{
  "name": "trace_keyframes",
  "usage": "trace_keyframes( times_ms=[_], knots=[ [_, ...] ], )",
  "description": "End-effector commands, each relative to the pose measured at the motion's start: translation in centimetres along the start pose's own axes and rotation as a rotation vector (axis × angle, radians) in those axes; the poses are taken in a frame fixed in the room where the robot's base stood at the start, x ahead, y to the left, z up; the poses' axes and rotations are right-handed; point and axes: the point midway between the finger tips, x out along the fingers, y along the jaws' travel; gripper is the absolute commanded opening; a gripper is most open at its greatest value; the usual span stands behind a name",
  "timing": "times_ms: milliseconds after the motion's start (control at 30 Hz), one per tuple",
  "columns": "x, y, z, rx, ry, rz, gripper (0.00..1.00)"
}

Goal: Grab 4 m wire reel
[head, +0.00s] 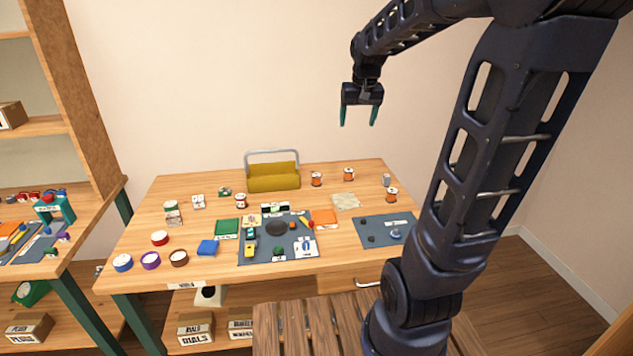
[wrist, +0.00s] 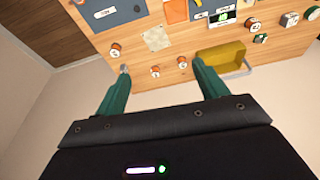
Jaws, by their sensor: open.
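Several small wire reels with orange-brown windings stand on the wooden table. At the back right are one reel (head: 316,179), a second reel (head: 348,174) and a third reel (head: 391,195). In the wrist view, two reels (wrist: 155,72) (wrist: 182,62) show between the fingers and another reel (wrist: 115,50) shows near the left finger. Any length marks are too small to read, so I cannot tell which is the 4 m one. My gripper (head: 358,122) is open and empty, high above the back of the table with its teal fingers pointing down.
A yellow toolbox (head: 273,180) with a grey handle stands at the back, left of the reels. A small grey cylinder (head: 386,180) stands near the right reel. A speckled square (head: 346,201) and a dark mat (head: 385,231) lie in front. Shelves (head: 95,120) stand at left.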

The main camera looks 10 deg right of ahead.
Motion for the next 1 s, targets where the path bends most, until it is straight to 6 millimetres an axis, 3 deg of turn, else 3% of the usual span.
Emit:
trace_keyframes(
  times_ms=[200, 567, 1000],
  knots=[
    [3.4, -0.9, -5.7, 0.011, -0.042, 0.001, 0.72],
    [10.7, -2.5, -13.9, 0.031, -0.105, 0.006, 0.72],
    [22.8, -4.6, -21.8, 0.055, -0.18, 0.015, 0.72]
  ],
)
